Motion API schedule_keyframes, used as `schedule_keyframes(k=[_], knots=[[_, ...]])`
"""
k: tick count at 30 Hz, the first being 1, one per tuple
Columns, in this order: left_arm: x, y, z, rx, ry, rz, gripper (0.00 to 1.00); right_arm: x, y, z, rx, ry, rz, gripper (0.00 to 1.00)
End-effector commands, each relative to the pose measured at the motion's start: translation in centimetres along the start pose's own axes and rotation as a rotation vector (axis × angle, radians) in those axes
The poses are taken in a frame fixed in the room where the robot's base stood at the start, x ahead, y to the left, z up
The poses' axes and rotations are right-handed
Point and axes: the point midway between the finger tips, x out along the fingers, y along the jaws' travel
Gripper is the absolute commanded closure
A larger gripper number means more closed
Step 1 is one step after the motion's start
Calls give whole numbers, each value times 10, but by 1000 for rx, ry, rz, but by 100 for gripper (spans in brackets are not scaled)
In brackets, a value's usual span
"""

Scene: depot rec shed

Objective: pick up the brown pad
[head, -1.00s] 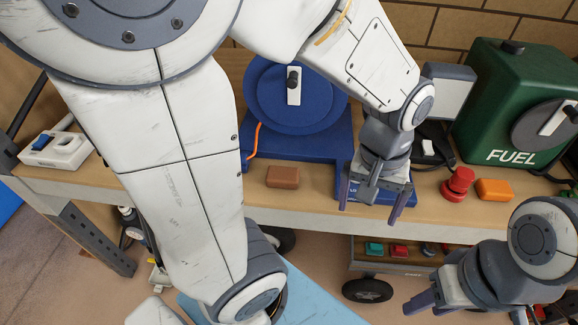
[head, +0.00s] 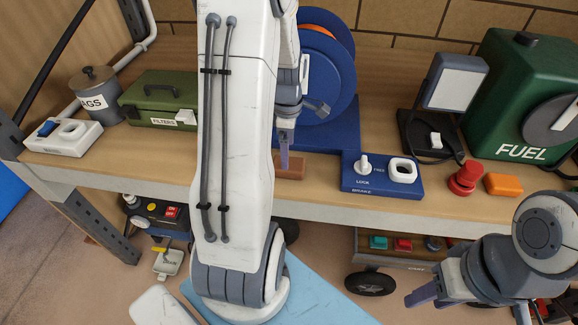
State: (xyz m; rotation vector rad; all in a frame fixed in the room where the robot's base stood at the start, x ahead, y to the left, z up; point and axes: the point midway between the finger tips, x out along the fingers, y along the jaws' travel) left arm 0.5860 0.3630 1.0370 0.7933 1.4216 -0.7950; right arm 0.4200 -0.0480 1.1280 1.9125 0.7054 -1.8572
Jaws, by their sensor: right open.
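The brown pad (head: 292,167) lies on the wooden bench top, in front of the blue reel base. Its left part is partly covered from view. My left gripper (head: 284,158) points down at the pad, with one finger showing in front of it. The other finger is hidden, so I cannot tell whether the jaws are open or whether they touch the pad. My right gripper (head: 424,302) is open and empty at the lower right, below the bench edge and far from the pad.
A blue brake panel (head: 375,187) with a white knob stands close to the pad's right. Farther right are a red button (head: 465,178), an orange block (head: 503,184) and a green fuel can (head: 510,110). The blue reel (head: 335,85) stands behind. Left of my arm is a green filters box (head: 160,97).

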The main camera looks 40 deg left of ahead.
Motion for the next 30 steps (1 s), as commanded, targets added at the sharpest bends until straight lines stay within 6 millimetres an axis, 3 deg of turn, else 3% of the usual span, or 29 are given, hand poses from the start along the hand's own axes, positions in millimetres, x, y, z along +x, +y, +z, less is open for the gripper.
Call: schedule_keyframes(k=[12,20,21,22,27,30], knots=[[49,-6,3,2,0,-2,0,-14,-1,-1,1,0,0,55],[54,-6,2,1,0,1,0,-14,-1,-1,1,0,0,55],[54,-6,2,1,0,1,4,-14,-1,-1,1,0,0,55],[54,-6,2,1,0,1,15,-14,-1,-1,1,0,0,55],[54,-6,2,1,0,1,80,-14,-1,-1,1,0,0,55],[54,-5,2,1,0,2,81,-14,-1,-1,1,0,0,55]])
